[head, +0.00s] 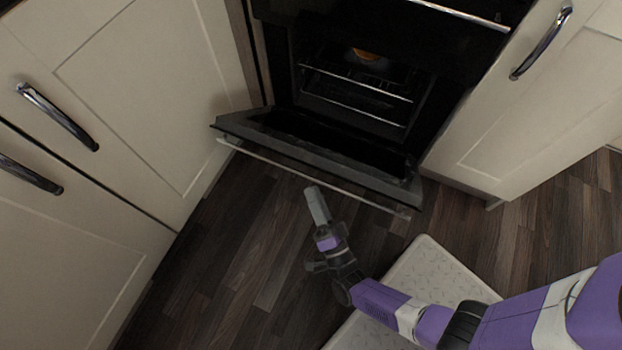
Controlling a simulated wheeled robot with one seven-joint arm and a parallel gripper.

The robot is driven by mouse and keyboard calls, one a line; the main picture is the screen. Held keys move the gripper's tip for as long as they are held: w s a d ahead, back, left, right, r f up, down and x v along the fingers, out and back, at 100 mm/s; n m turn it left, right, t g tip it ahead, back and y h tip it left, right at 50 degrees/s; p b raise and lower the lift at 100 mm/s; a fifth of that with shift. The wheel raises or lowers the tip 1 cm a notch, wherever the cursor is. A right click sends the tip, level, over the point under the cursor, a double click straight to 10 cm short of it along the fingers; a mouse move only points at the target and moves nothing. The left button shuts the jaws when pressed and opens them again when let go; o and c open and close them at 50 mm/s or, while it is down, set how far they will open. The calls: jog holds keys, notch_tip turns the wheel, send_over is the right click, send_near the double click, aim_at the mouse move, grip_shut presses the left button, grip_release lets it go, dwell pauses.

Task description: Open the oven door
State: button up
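The black oven door (315,147) is hinged down and stands well open in the head view, tilted out from the oven. Its long silver bar handle (285,169) runs along the outer edge. Inside the oven cavity (365,90) I see wire racks and a round orange-brown thing (366,54). My gripper (315,198) is in front of the door, just below the handle in the picture. Its fingers look close together, but their gap is not clear. I cannot tell whether they touch the handle.
Cream cabinets with metal handles stand to the left (130,90) and right (530,100) of the oven. Dark wood floor (230,250) is clear in front and to the left. My pale base shows at the bottom right.

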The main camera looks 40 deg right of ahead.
jog(key=shift+s+a+f+b, duration=0.1)
jog(key=shift+s+f+b, duration=0.7)
jog(key=shift+s, duration=0.25)
jog(key=shift+s+a+f+b, duration=0.1)
jog(key=shift+s+f+b, duration=0.55)
jog(key=shift+s+f, duration=0.3)
jog(key=shift+s+r, duration=0.1)
jog(key=shift+r, duration=0.05)
